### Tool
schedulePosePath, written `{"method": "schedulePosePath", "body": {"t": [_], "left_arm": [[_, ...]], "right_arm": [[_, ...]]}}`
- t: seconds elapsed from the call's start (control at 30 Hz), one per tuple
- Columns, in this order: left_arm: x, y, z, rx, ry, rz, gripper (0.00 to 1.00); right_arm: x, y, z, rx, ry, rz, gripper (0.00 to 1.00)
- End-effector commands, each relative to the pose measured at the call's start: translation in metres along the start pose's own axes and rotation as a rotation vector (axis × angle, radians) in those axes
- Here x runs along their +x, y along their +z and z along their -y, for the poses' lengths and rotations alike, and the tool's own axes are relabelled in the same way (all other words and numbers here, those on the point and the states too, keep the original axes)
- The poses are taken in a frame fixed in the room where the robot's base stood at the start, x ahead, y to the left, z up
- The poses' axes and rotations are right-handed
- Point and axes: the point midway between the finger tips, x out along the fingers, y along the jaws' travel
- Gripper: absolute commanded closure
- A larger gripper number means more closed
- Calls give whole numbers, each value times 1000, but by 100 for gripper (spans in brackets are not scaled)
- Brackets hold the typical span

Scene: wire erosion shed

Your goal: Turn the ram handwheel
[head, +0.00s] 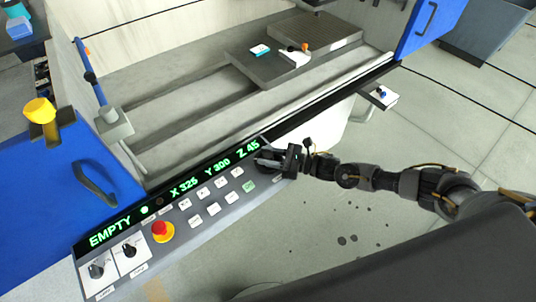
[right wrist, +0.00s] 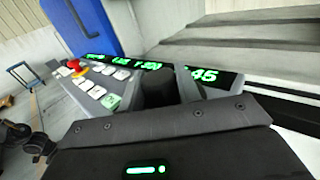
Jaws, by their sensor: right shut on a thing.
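My right gripper (head: 270,157) reaches in from the right to the right end of the sloped control panel, beside the green "Z 45" readout. In the right wrist view its fingers are shut on an upright dark cylinder (right wrist: 157,87), which looks like the grip of the ram handwheel. The rest of the wheel is hidden by the fingers and wrist, so its angle cannot be told. The control panel (head: 215,216) reads "EMPTY X 325 Y 300 Z 45". My left gripper is in neither view.
A red emergency button (head: 161,230) on a yellow base and several push buttons sit left of my gripper. Two black rotary knobs are at the panel's lower left. Behind is the machine's open tank with a grey table plate (head: 270,75).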

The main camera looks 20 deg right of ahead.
Motion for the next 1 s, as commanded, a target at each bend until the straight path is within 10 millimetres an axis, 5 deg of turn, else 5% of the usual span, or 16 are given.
{"method": "schedulePosePath", "body": {"t": [0.6, 1.0], "left_arm": [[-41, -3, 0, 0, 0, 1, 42], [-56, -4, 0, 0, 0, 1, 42]], "right_arm": [[1, 3, -3, 7, -560, 12, 89], [1, 1, -2, 3, -787, 17, 89]]}}
